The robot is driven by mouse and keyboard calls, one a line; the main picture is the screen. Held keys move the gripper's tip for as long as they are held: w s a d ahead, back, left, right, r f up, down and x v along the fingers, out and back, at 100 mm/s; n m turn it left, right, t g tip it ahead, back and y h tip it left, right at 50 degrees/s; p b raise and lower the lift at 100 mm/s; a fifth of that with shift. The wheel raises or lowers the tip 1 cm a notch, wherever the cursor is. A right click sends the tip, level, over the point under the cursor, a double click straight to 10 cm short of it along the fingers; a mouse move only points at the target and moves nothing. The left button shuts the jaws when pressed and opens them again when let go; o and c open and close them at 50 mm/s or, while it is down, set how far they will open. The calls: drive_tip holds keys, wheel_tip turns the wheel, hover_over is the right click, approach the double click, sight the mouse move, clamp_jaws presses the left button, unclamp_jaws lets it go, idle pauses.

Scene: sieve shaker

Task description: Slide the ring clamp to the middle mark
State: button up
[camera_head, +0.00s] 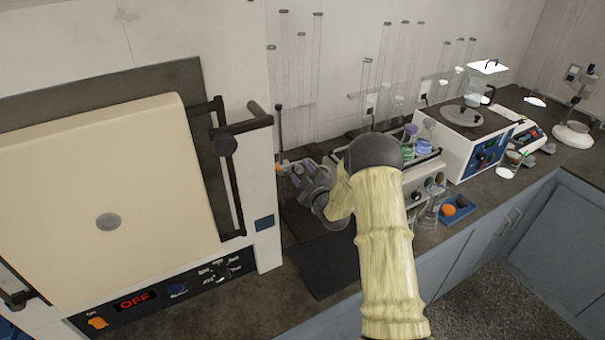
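A thin upright rod (279,130) stands on the counter just right of the oven. A small orange and pale piece (281,169), which looks like the ring clamp, sits low on the rod. My gripper (298,171) is at the end of my yellow-sleeved arm, right beside this piece on its right. The fingers are small and dark here, so I cannot tell whether they touch or grip it. No marks can be made out on the rod, and my gripper hides part of the area around the clamp.
Tall glass tubes (318,60) stand behind. A dark mat (325,262) lies clear in front.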

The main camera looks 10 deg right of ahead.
drive_tip(key=shift+s, duration=0.15)
drive_tip(key=b+v, duration=0.4)
drive_tip(key=v, duration=1.3)
drive_tip(key=s+a+r+m+g+h+p, duration=0.1)
drive_tip(key=s+r+m+g, duration=0.1)
drive_tip(key=s+m+g, duration=0.2)
drive_tip(key=s+a+r+m+g+h+p, duration=0.1)
drive_tip(key=s+m+g, duration=0.3)
drive_tip(key=s, duration=0.6)
drive_tip(key=s+a+r+m+g+h+p, duration=0.2)
drive_tip(key=s+r+m+g+p, duration=0.1)
drive_tip(key=s+g, duration=0.3)
drive_tip(key=shift+s+r+m+g+h, duration=0.35)
drive_tip(key=shift+s+r+m, duration=0.2)
drive_tip(key=shift+s, duration=0.55)
idle(0.7)
